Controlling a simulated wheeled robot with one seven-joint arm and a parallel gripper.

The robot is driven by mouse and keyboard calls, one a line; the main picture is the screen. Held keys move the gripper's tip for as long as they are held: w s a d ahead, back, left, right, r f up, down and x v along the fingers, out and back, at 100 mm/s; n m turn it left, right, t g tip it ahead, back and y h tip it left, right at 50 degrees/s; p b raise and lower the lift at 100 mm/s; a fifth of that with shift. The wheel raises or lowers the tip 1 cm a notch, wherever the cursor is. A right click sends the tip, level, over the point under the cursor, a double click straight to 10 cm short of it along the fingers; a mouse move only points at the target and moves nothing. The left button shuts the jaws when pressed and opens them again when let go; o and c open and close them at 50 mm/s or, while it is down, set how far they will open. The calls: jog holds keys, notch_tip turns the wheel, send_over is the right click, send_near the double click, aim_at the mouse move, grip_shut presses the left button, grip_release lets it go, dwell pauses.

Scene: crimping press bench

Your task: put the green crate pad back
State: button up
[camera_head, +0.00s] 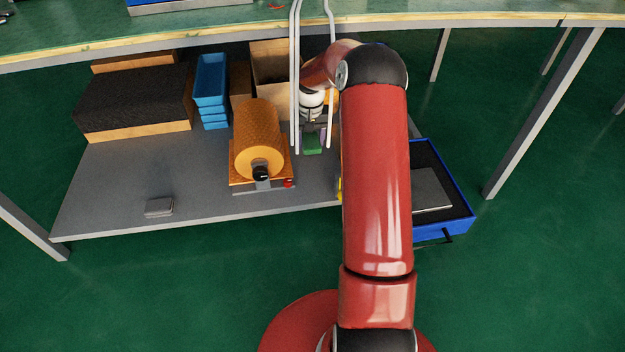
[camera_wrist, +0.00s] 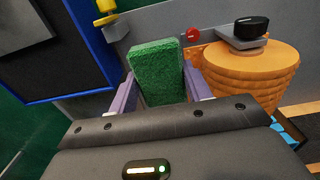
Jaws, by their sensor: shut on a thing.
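The green crate pad (camera_wrist: 158,72) is a textured green block between the two purple fingers of my gripper (camera_wrist: 160,90) in the wrist view. My gripper is shut on it. In the head view the pad (camera_head: 312,146) shows as a small green patch below my gripper (camera_head: 312,132), by the lower shelf under the bench. My arm hides part of the area to its right. A blue crate (camera_head: 462,222) with a dark inside and a grey flat panel (camera_head: 431,190) stands at the right, partly behind my arm. The crate's blue edge (camera_wrist: 88,42) also shows in the wrist view.
An orange ribbed roll (camera_head: 258,135) on a stand with a black knob is just left of my gripper. Stacked blue trays (camera_head: 211,88) and cardboard boxes (camera_head: 135,95) stand further left. Two pale upright tubes are close to my gripper. The shelf front (camera_head: 110,205) is mostly bare.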

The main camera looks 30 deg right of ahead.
aim_at(313, 188)
jog(key=f, duration=0.6)
jog(key=f+b, duration=0.1)
jog(key=f, duration=0.6)
jog(key=f+b, duration=0.1)
jog(key=f, duration=0.6)
jog(key=shift+d, duration=0.35)
jog(key=shift+f+b, duration=0.2)
jog(key=shift+b, duration=0.2)
jog(key=o, duration=0.9)
jog(key=shift+o, duration=0.2)
jog(key=shift+r, duration=0.1)
notch_tip(313, 188, up, 12)
jog(key=p, duration=0.1)
jog(key=shift+p, duration=0.35)
